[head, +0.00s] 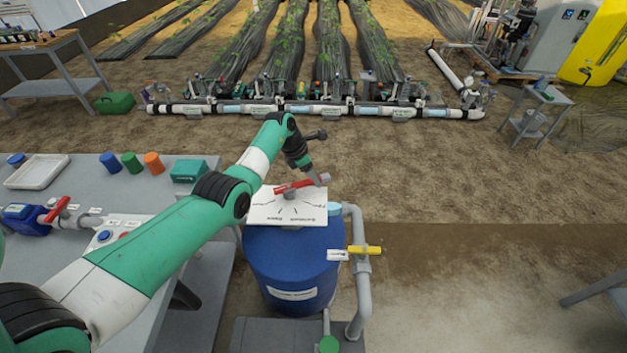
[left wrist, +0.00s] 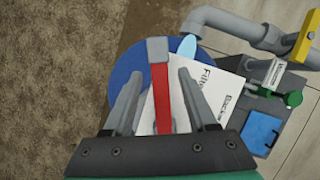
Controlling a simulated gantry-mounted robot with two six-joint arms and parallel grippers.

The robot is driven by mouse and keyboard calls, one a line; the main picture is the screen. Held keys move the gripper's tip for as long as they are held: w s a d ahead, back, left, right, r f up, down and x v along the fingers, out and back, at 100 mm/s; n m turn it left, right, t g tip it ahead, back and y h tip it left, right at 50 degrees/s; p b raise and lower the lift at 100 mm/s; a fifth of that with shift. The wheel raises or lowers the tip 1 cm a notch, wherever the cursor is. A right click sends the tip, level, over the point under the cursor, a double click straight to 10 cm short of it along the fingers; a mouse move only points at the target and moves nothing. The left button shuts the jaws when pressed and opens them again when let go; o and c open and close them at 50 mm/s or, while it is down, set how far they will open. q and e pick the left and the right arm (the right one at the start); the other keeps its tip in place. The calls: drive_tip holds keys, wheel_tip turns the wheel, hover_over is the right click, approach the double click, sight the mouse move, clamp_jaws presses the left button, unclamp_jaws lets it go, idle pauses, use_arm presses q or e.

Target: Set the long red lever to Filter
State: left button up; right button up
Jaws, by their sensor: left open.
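The long red lever (head: 296,186) sits on a white label plate (head: 262,208) on top of a blue tank (head: 290,258). It points right in the head view, toward the plate's right side. In the left wrist view the red lever (left wrist: 162,100) has a grey end. It lies between the two fingers of my left gripper (left wrist: 159,76), which is open, with a gap visible on each side. The white plate (left wrist: 222,82) shows a label starting "Filte" right of the lever. In the head view my left gripper (head: 318,180) is at the lever's right end. My right gripper is not in view.
A grey pipe (head: 362,300) with a yellow handle (head: 364,250) stands right of the tank. A grey bench (head: 205,265) at left holds a smaller red-handled valve (head: 58,209), coloured cups and a teal box (head: 188,171). Open soil lies behind the tank.

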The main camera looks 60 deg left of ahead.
use_arm(q)
drive_tip(key=shift+c, duration=0.3)
clamp_jaws()
idle(1.2)
